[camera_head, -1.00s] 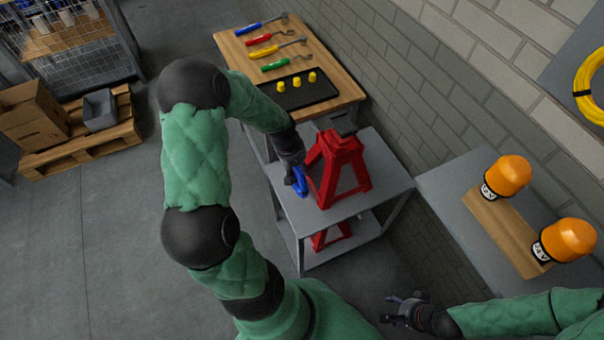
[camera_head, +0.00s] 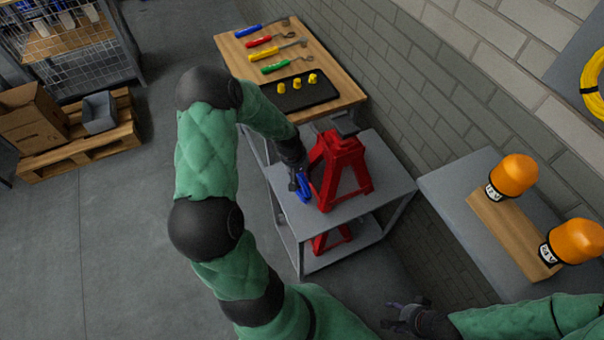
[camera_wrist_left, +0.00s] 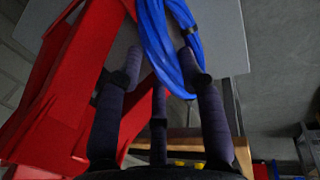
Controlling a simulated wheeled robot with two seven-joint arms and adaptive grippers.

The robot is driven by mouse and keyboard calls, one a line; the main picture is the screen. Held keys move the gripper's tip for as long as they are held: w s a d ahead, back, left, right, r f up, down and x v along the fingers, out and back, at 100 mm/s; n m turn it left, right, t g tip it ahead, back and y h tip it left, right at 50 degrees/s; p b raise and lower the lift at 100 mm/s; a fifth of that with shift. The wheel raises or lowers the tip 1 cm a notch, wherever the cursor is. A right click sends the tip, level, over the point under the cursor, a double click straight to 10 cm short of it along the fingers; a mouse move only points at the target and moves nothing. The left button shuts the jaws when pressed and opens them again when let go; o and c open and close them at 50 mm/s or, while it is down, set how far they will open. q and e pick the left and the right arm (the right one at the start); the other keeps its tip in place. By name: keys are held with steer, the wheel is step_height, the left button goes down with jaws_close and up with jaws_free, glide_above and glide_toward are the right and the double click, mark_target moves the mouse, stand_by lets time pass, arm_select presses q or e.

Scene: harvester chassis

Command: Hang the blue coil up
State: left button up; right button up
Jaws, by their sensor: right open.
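The blue coil (camera_head: 304,187) is at the top of the grey cart (camera_head: 375,190), just left of a red stand (camera_head: 341,172). My left gripper (camera_head: 297,180) reaches down to it from above and partly hides it. In the left wrist view the blue coil (camera_wrist_left: 160,45) passes between the spread fingers of my left gripper (camera_wrist_left: 162,68). The fingers stand apart, and no firm closing on the coil shows. My right gripper (camera_head: 402,312) is open and empty at the bottom, near the cart's front right.
A yellow coil (camera_head: 592,85) hangs on a wall panel at the right edge. Two orange beacons (camera_head: 513,175) stand on a board on a grey table. A wooden bench (camera_head: 300,50) behind the cart holds tools and a black tray. The red stand is close beside my left gripper.

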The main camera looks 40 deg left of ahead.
arm_select(q)
steer(key=o, duration=0.4)
steer(key=shift+c, duration=0.2)
steer(key=shift+r, duration=0.2)
steer(key=p+v, duration=0.3)
steer(key=v, duration=0.9)
steer(key=shift+p, duration=0.3)
